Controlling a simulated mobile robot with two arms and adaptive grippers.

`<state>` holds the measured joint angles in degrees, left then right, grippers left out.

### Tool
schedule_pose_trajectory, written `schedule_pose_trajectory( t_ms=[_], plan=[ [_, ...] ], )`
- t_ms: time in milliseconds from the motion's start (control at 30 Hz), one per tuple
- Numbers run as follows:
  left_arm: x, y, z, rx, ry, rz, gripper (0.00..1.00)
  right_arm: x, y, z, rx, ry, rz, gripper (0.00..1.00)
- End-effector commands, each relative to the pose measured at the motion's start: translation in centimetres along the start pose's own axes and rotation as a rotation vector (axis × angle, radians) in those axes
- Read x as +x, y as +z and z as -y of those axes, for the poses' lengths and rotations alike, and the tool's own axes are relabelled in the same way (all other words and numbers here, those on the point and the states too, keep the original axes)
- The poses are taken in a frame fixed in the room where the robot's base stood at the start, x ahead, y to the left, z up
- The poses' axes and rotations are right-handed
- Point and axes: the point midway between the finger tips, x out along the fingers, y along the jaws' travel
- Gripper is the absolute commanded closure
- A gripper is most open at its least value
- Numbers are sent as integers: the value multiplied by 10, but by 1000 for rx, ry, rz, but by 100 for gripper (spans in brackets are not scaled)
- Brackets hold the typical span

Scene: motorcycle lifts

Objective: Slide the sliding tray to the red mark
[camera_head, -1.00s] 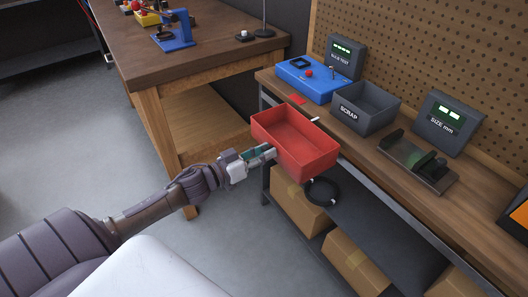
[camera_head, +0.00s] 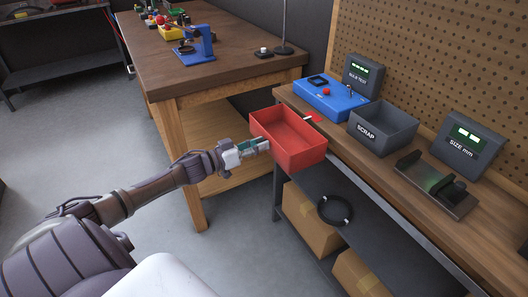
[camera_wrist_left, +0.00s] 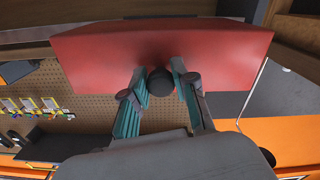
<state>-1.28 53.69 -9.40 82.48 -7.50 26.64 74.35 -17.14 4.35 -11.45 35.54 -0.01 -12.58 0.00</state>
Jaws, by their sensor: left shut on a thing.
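The red sliding tray (camera_head: 303,158) is an open box at the front edge of the wooden bench; its underside or front fills the top of the left wrist view (camera_wrist_left: 90,50). My left gripper (camera_head: 266,146) is at the tray's near side, shut on its round black knob (camera_wrist_left: 160,82), with one finger on each side. A small white pointer (camera_head: 307,118) stands at the tray's back edge. The red mark (camera_head: 314,117) lies on the bench top, right beside the pointer. My right gripper is not in view.
On the bench stand a blue tester (camera_head: 330,98), a grey scrap bin (camera_head: 383,130) and a size gauge (camera_head: 437,185). A wooden table (camera_head: 190,70) stands left of the tray. Boxes and a black ring (camera_head: 334,210) are on the lower shelf.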

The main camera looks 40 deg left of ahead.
Motion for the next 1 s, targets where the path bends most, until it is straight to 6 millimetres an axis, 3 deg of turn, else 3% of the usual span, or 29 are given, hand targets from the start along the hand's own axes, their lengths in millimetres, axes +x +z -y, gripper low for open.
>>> schedule_pose_trajectory(
  t_ms=[200, 233, 367, 733, 1000],
  plan=[
    [0, -4, 4, 5, -10, -3, 100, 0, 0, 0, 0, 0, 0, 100],
    [0, -4, 4, 5, -11, -3, 70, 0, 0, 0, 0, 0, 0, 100],
    [0, -4, 4, 5, -9, -3, 48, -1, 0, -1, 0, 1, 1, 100],
    [-3, -2, 2, 3, -6, 0, 47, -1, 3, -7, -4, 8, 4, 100],
    [-36, 0, 2, 2, -7, 4, 47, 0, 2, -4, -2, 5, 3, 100]
  ],
)
